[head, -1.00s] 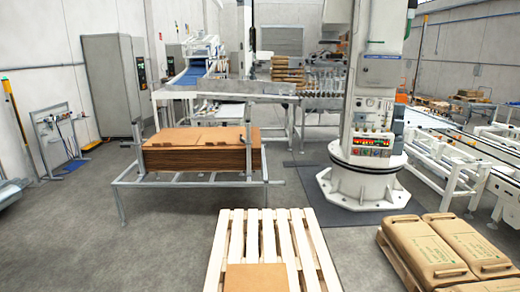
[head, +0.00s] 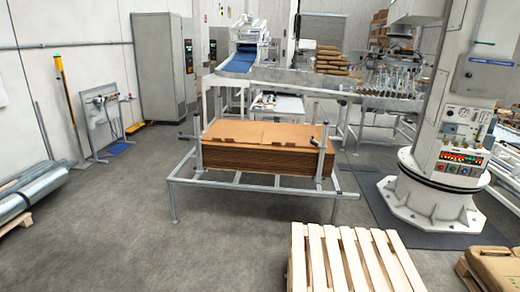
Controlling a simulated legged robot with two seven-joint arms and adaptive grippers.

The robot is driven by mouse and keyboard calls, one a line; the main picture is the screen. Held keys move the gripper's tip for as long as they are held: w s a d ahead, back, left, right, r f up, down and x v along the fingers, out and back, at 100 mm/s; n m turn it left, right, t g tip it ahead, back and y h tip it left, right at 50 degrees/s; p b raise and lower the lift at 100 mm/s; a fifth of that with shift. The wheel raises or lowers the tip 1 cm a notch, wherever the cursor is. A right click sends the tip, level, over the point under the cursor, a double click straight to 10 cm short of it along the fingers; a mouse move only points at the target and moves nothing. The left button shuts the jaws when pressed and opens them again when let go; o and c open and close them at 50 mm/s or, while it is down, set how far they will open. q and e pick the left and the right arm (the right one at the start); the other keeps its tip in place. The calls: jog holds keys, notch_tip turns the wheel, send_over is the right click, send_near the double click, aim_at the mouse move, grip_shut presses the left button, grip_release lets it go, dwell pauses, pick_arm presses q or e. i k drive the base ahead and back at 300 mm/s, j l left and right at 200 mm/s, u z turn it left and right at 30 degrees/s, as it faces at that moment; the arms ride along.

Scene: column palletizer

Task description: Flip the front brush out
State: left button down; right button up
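I cannot make out a brush for certain in the head view. A low grey metal frame (head: 250,188) stands ahead of me, carrying a stack of brown cardboard sheets (head: 262,159). Upright posts rise beside the stack, including a left post (head: 198,142) and a front right post (head: 322,155). Small dark-ended parts stick out near the tops of these posts; they are too small to tell what they are. Neither of my grippers is in view.
A wooden pallet (head: 350,262) lies on the floor at front right, near the white palletizer column (head: 440,185). Filled bags (head: 497,268) sit at the right edge. Metal rolls (head: 40,190) lie at left. The floor left of the frame is clear.

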aim_at(313, 141)
jog(key=i+j+u, duration=0.15)
jog(key=i+j, duration=0.15)
jog(key=i+j+u, duration=0.1)
jog(key=i+j, duration=0.15)
jog(key=i, duration=0.25)
